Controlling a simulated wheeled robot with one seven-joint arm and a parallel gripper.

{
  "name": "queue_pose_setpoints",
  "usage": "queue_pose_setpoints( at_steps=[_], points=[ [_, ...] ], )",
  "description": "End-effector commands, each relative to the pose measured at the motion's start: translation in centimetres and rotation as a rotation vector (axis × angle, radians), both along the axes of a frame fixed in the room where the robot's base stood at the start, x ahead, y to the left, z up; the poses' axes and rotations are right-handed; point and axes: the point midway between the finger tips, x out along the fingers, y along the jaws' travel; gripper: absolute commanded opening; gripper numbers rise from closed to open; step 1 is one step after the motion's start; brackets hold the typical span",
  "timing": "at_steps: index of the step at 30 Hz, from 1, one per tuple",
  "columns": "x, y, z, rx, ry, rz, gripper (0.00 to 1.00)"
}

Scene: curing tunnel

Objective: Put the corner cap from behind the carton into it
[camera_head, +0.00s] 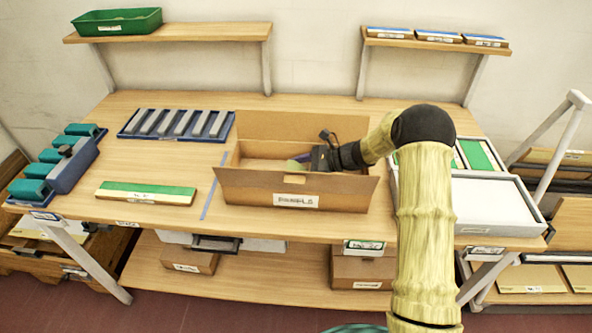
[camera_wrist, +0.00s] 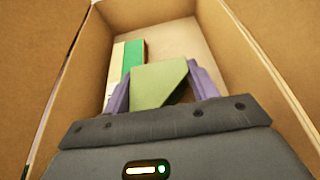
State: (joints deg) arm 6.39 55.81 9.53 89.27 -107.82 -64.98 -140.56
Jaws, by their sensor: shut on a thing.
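The open carton (camera_head: 245,192) stands on the bench with its flaps up and a label on its front. My gripper (camera_head: 305,162) reaches into the carton from the right. In the wrist view, the purple fingers of my gripper (camera_wrist: 161,88) are shut on an olive-green corner cap (camera_wrist: 155,83), one finger on each side. The cap also shows as a small green patch (camera_head: 297,166) in the head view. In the wrist view the carton walls (camera_wrist: 75,75) surround the cap. A green and white block (camera_wrist: 130,65) lies on the carton floor beyond it.
A blue tray of grey bars (camera_head: 178,124) lies behind left, and a green-topped block (camera_head: 146,193) front left. A blue holder with green-topped pieces (camera_head: 72,165) stands far left. Pale trays (camera_head: 492,202) sit right of the carton. Shelves hang above.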

Motion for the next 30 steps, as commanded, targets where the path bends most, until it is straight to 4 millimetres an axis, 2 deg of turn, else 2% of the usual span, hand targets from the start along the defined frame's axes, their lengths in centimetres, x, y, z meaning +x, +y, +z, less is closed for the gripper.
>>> queue_pose_setpoints(
  at_steps=[1, 3, 4, 14, 22, 23, 25, 30],
  points=[
    [0.0, 0.0, 0.0, 0.000, 0.000, 0.000, 0.64],
    [0.0, 0.0, 0.0, 0.000, 0.000, 0.000, 0.78],
    [0.0, 0.0, 0.0, 0.000, 0.000, 0.000, 0.80],
    [0.0, 0.0, 0.2, 0.000, 0.000, 0.000, 0.80],
    [0.0, 0.0, 1.7, 0.000, 0.000, 0.000, 0.80],
    [0.0, -0.2, 1.8, -0.001, -0.001, -0.002, 0.80],
    [0.1, -1.9, 1.8, -0.001, -0.003, -0.005, 0.80],
    [-0.1, -5.0, 3.1, -0.001, -0.004, -0.004, 0.80]
  ],
)
